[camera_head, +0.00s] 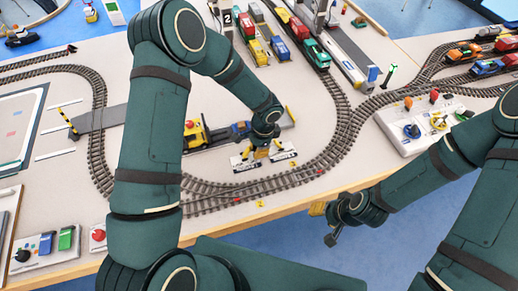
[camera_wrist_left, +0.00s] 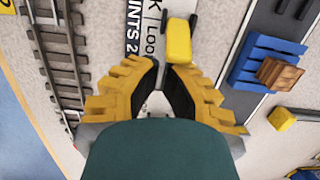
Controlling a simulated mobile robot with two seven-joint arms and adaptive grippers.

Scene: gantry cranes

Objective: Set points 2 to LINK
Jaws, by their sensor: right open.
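The points 2 label (camera_wrist_left: 132,40) is a white plate with "LINK | LOOP" lettering, partly hidden by my left gripper in the left wrist view. A yellow lever handle (camera_wrist_left: 180,42) stands beside the lettering, just beyond the right fingertip; I cannot tell its tilt. In the head view my left gripper (camera_head: 268,152) is low over two white label plates, the left one (camera_head: 244,162) and the right one (camera_head: 284,152). My right gripper (camera_head: 325,225) is open and empty off the table's front edge.
Curved track (camera_head: 235,190) runs in front of the plates. A yellow and blue train (camera_head: 205,135) stands behind them on the left. A control panel (camera_head: 425,125) with knobs is at the right. Another button panel (camera_head: 45,247) is at the front left.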

